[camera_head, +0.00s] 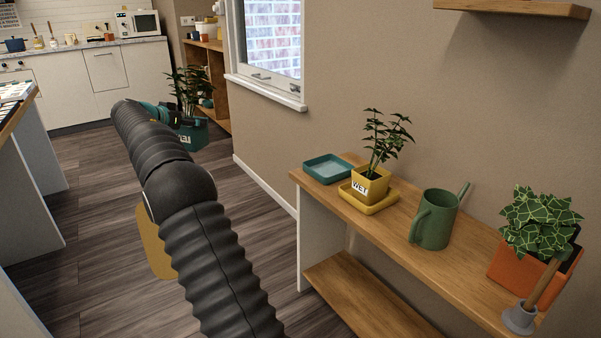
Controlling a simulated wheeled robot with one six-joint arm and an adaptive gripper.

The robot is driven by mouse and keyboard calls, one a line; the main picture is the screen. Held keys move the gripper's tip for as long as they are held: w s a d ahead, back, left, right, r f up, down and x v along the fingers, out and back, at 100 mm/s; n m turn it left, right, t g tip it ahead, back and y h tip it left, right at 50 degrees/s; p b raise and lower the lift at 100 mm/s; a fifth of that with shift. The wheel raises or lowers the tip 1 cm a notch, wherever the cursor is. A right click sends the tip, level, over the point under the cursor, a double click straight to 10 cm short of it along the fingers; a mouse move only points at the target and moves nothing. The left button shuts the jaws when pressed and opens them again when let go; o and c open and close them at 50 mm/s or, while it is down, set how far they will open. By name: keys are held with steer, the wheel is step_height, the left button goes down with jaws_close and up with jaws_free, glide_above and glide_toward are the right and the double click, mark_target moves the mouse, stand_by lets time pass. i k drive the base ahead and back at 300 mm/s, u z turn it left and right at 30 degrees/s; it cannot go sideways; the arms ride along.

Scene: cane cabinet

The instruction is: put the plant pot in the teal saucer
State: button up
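A yellow plant pot (370,186) with a white "WET" label and a leafy green plant stands upright in a yellow saucer (391,205) on the wooden cabinet top. The square teal saucer (328,168) lies just left of it, towards the cabinet's far end, and looks empty. My gripper (183,121) is at the far end of my black ribbed arm, over the floor, well left of the cabinet and apart from the pot. It is small and partly hidden by my arm, so I cannot see its fingers clearly.
A green watering can (436,220) stands right of the pot. An orange planter (521,261) and a grey wooden-handled tool (519,318) stand farther right. A wall shelf (515,8) juts out above. A larger plant in a teal pot (192,134) stands on the floor behind my gripper.

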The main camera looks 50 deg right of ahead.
mark_target(331, 173)
steer(key=i, duration=4.05)
steer(key=z, duration=4.2)
steer(key=i, duration=0.45)
steer(key=u, duration=0.05)
steer(key=k, duration=0.15)
steer(key=u, duration=0.05)
